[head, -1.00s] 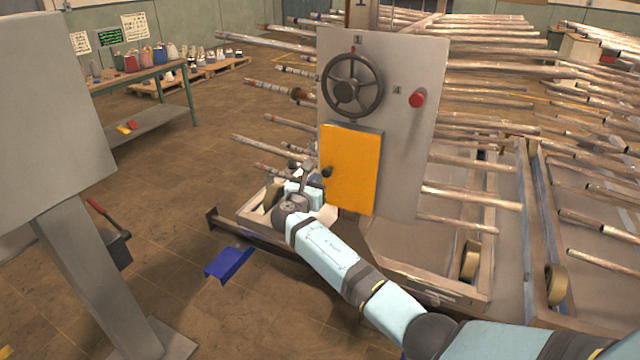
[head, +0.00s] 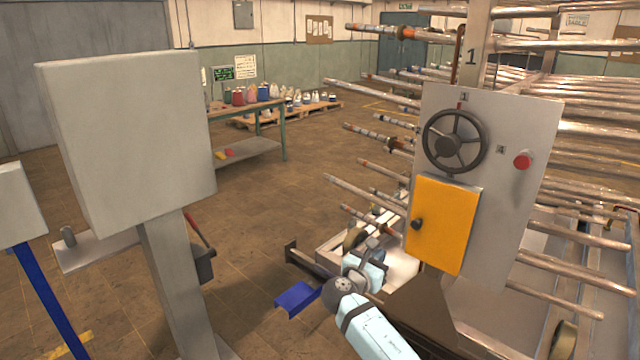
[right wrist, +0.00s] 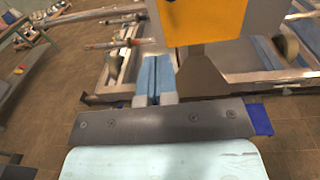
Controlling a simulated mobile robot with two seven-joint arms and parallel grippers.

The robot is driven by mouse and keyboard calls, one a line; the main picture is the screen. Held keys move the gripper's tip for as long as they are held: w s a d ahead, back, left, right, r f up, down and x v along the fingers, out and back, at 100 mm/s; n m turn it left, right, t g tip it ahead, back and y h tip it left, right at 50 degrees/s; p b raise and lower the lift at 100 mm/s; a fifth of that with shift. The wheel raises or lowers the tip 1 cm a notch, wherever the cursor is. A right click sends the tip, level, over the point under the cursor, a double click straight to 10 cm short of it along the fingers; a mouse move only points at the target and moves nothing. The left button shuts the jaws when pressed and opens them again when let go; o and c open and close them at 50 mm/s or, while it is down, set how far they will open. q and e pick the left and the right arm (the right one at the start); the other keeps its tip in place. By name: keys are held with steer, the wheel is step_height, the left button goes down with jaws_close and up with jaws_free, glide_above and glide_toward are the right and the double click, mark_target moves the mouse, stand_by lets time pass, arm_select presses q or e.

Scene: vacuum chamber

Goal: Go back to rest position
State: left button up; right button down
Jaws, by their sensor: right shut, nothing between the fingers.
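My right gripper (head: 374,244) is in the lower middle of the head view, left of and below the yellow door (head: 442,226). In the right wrist view its two light-blue fingers (right wrist: 154,66) are together with nothing between them. The yellow door, with a dark knob (head: 417,224), lies flat against the grey panel (head: 505,222). My gripper appears apart from the knob. The door also shows at the top of the right wrist view (right wrist: 205,18). My left gripper is not in view.
The panel carries a handwheel (head: 454,141) and a red button (head: 522,161). The rack's metal tubes (head: 375,132) stick out beside it. A blue bracket (head: 296,298) is low near my right arm. A grey box on a post (head: 130,140) stands left. Open floor lies between.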

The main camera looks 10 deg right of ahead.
steer(key=s+a+f+m+g+y+p, duration=0.1)
steer(key=s+a+f+m+y+p, duration=0.15)
steer(key=s+f+m+y, duration=1.05)
steer(key=s+f+m+y+p, duration=0.1)
steer(key=s+m, duration=0.4)
steer(key=s, duration=0.9)
steer(key=s+f+m+y+p, duration=0.2)
steer(key=s+m, duration=0.3)
steer(key=s, duration=0.9)
steer(key=shift+a+f+p, duration=0.2)
steer(key=shift+a+p, duration=0.1)
steer(key=shift+p, duration=0.25)
